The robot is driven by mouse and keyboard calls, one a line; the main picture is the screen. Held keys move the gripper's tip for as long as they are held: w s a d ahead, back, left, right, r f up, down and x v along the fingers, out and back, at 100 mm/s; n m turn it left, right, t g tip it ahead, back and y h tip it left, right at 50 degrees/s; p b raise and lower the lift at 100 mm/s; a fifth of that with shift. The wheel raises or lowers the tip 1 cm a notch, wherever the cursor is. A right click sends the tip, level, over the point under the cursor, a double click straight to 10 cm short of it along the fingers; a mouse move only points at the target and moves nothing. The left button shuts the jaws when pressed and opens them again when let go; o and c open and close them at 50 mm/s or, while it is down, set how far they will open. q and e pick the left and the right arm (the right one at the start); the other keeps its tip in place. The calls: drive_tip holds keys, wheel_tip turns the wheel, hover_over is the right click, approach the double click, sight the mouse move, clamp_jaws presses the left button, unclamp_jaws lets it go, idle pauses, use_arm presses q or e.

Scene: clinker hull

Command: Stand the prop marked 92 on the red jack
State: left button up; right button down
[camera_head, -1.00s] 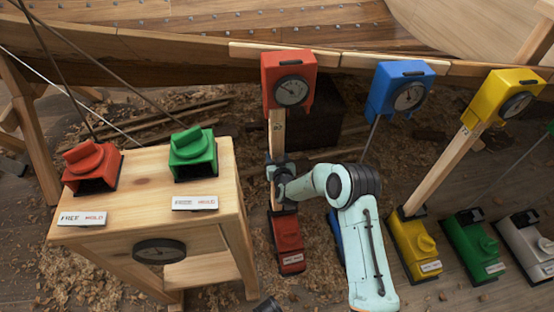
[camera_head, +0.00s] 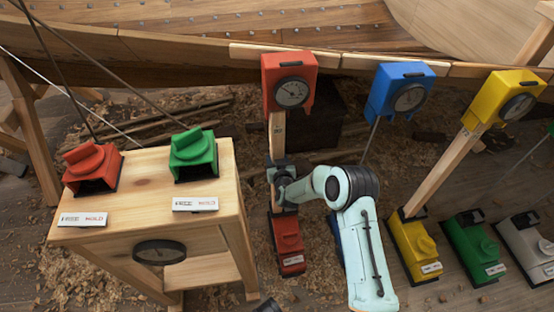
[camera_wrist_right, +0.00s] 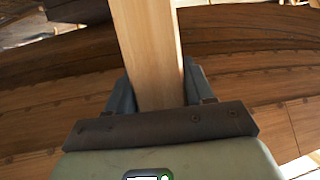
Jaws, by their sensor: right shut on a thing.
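A pale wooden prop (camera_head: 277,135) stands about upright between the red gauge head (camera_head: 289,85) on the hull and the red jack (camera_head: 288,245) on the floor. A small dark mark is on its upper part, too small to read. My right gripper (camera_head: 280,174) is shut around the prop at mid-height. The right wrist view shows the prop (camera_wrist_right: 147,50) between the fingers of the gripper (camera_wrist_right: 155,95). The prop's lower end reaches the top of the red jack; I cannot tell if it touches. My left gripper is not in view.
A wooden stand (camera_head: 130,195) at left carries a red device (camera_head: 92,168) and a green device (camera_head: 193,155). A yellow jack (camera_head: 412,235) with a tilted prop (camera_head: 445,168), a green jack (camera_head: 470,248) and a white jack (camera_head: 530,248) stand at right. A blue gauge head (camera_head: 398,90) hangs behind my arm.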

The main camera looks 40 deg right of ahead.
drive_tip(key=shift+w+d, duration=0.1)
drive_tip(key=shift+w, duration=0.05)
idle(0.7)
drive_tip(key=shift+c, duration=1.7)
unclamp_jaws()
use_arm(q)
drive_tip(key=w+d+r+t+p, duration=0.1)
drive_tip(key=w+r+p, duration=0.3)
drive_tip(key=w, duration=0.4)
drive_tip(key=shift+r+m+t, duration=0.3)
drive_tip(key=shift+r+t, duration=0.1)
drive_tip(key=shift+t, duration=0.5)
use_arm(e)
drive_tip(key=v, duration=1.3)
drive_tip(key=shift+s, duration=0.3)
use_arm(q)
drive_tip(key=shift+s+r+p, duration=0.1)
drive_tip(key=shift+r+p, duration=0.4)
use_arm(e)
drive_tip(key=shift+s+a, duration=0.45)
drive_tip(key=shift+s, duration=0.25)
drive_tip(key=shift+s+a, duration=0.45)
drive_tip(key=shift+s, duration=0.25)
drive_tip(key=shift+s+a, duration=0.4)
drive_tip(key=shift+s, duration=0.3)
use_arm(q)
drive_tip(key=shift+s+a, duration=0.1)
use_arm(e)
drive_tip(key=shift+s, duration=0.1)
